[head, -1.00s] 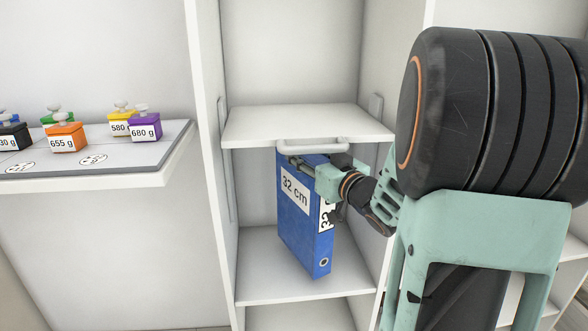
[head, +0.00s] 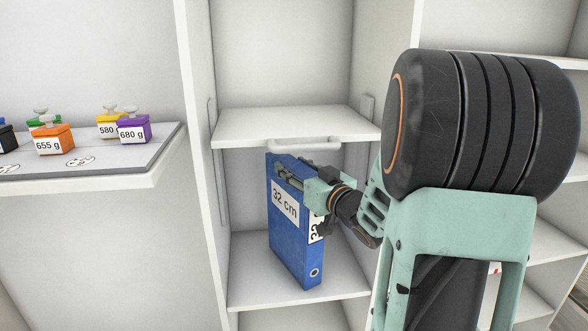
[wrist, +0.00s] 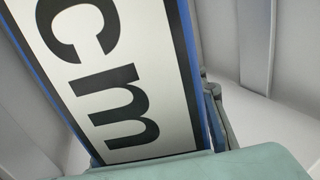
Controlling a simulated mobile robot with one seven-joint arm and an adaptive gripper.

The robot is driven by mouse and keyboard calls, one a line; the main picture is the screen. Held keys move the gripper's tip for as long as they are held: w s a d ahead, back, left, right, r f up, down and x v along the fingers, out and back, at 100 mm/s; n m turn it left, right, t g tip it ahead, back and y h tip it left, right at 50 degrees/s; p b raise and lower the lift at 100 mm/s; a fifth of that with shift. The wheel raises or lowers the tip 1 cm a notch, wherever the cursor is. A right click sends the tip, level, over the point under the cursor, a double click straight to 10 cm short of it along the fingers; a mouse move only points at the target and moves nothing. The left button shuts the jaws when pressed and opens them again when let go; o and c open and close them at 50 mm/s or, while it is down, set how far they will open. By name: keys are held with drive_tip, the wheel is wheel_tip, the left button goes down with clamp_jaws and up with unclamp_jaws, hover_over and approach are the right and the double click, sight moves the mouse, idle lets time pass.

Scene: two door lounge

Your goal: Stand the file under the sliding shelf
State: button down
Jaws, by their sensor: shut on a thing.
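The blue file (head: 290,236), labelled "32 cm", is upright with a slight tilt in the middle bay of the white shelf unit. My gripper (head: 290,176) is shut on its upper part. The sliding shelf (head: 290,126), a white board with a front handle (head: 304,145), is above the file. The file's top edge shows just below and in front of that board. The file's lower end is over the lower shelf board (head: 246,283); I cannot tell whether it touches. In the wrist view the file's label (wrist: 120,70) fills much of the picture.
White side walls (head: 200,150) bound the bay closely on both sides. At left, a tray shelf (head: 90,165) holds several coloured weights, among them an orange one (head: 52,140) and a purple one (head: 133,128). More white shelves stand at right.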

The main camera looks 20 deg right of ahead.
drive_tip(key=c, duration=1.2)
unclamp_jaws()
drive_tip(key=shift+r, duration=0.1)
drive_tip(key=s, duration=0.4)
drive_tip(key=s+d+p, duration=0.1)
drive_tip(key=s, duration=0.3)
drive_tip(key=s+p, duration=0.1)
drive_tip(key=s, duration=0.3)
drive_tip(key=shift+d, duration=0.15)
